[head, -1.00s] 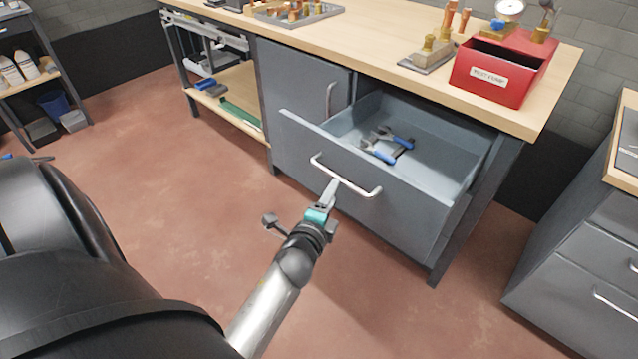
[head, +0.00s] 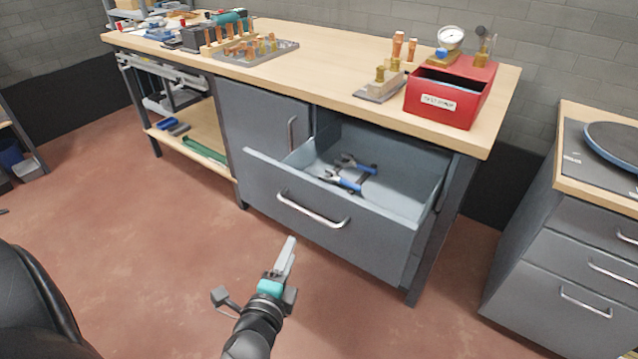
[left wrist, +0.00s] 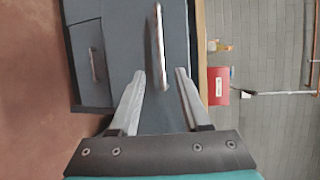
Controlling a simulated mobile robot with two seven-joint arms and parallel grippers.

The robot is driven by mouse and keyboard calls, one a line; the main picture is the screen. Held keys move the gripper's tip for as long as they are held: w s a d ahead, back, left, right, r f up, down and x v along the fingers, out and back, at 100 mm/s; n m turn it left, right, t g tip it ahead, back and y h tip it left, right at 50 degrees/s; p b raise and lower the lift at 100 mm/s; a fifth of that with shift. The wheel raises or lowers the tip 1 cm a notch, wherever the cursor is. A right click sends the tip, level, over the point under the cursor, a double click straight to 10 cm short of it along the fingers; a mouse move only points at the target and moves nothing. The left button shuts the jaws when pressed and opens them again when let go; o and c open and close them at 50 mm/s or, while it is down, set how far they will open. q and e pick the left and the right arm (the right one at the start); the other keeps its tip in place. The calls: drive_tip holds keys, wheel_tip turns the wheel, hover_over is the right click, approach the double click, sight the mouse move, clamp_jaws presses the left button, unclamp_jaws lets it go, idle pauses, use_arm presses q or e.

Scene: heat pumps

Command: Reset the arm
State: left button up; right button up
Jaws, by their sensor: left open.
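My left gripper (head: 283,262) is in front of the workbench's open drawer, below its handle (head: 312,210), and touches nothing. In the left wrist view its two fingers (left wrist: 158,88) are spread with nothing between them. The drawer handle (left wrist: 159,45) lies beyond the fingertips there. The grey drawer (head: 350,232) is pulled out and holds blue-handled tools (head: 345,180). My right gripper is in neither view.
The wooden benchtop (head: 330,75) carries a red box (head: 450,95) with a gauge (head: 450,40) behind it and a tray of fittings (head: 255,52). A grey drawer cabinet (head: 560,240) stands at the right. The red floor (head: 150,240) is clear at left.

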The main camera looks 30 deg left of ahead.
use_arm(q)
drive_tip(key=s+d+f+n+g+h, duration=0.1)
drive_tip(key=s+d+f+n+g, duration=0.15)
drive_tip(key=f, duration=0.55)
drive_tip(key=s+d+f+n+g+h, duration=0.2)
drive_tip(key=d+f, duration=0.1)
drive_tip(key=f, duration=0.5)
drive_tip(key=s+d+f+n+g+h, duration=0.1)
drive_tip(key=s+d+f+n+g, duration=0.15)
drive_tip(key=f, duration=0.55)
drive_tip(key=s+a+f+n+g, duration=0.1)
drive_tip(key=s+f+n+g, duration=0.2)
drive_tip(key=s+f, duration=0.3)
drive_tip(key=s+a+f+n+g, duration=0.2)
drive_tip(key=s+f, duration=0.5)
drive_tip(key=s, duration=0.6)
drive_tip(key=shift+s+a+n+g, duration=0.25)
drive_tip(key=shift+a+n+g, duration=0.05)
drive_tip(key=shift+n+g, duration=0.1)
drive_tip(key=shift+w, duration=0.1)
